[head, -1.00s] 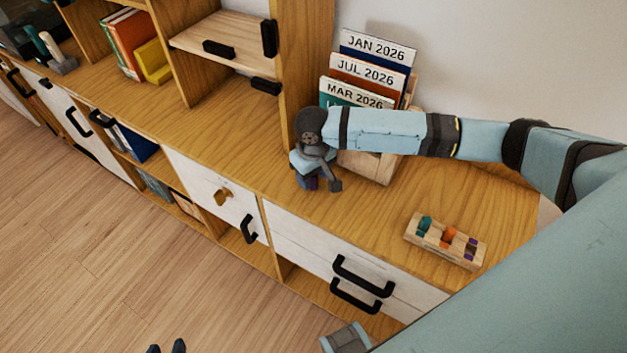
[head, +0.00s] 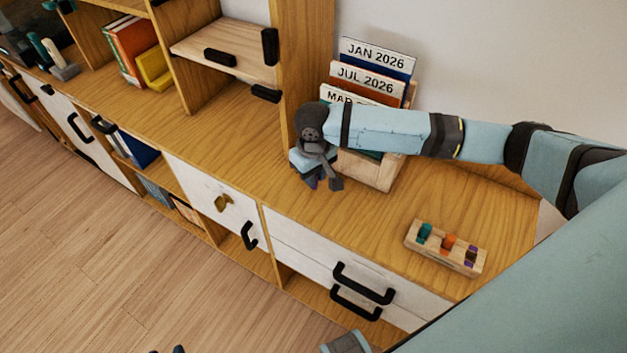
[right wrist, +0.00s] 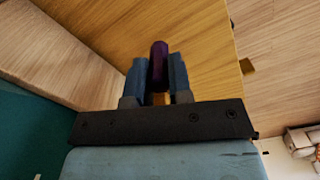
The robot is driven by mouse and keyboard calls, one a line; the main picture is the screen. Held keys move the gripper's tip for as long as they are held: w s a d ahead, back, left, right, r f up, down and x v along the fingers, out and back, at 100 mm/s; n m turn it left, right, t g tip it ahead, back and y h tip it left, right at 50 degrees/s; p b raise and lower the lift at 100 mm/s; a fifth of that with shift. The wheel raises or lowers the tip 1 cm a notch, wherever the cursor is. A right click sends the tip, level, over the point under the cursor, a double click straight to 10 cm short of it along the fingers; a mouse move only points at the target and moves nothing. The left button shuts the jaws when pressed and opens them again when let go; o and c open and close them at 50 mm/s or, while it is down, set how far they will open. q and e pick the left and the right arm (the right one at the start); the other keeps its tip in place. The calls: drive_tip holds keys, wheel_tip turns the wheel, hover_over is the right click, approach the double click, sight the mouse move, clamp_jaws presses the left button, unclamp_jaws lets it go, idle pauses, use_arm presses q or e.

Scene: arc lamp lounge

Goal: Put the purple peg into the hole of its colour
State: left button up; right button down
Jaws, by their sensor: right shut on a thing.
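My right gripper (right wrist: 158,82) is shut on the purple peg (right wrist: 159,62), which shows between its two blue fingers in the right wrist view. In the head view my right gripper (head: 318,178) is over the cabinet top, in front of the calendar holder; the peg cannot be made out there. The wooden peg block (head: 416,240) lies on the cabinet top to the right, apart from the gripper. It has a teal peg (head: 425,231), an orange peg (head: 449,241) and purple marking (head: 471,252) at its right end. Dark tips at the bottom edge may be my left gripper (head: 168,350); its state is unclear.
A wooden holder (head: 372,170) with calendar cards (head: 378,55) stands behind my right gripper. A wooden upright (head: 300,60) rises left of it. The cabinet top (head: 375,220) is clear between gripper and block. Drawers with black handles (head: 365,277) face the floor.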

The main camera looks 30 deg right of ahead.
wheel_tip(320, 180, up, 17)
drive_tip(key=p, duration=0.1)
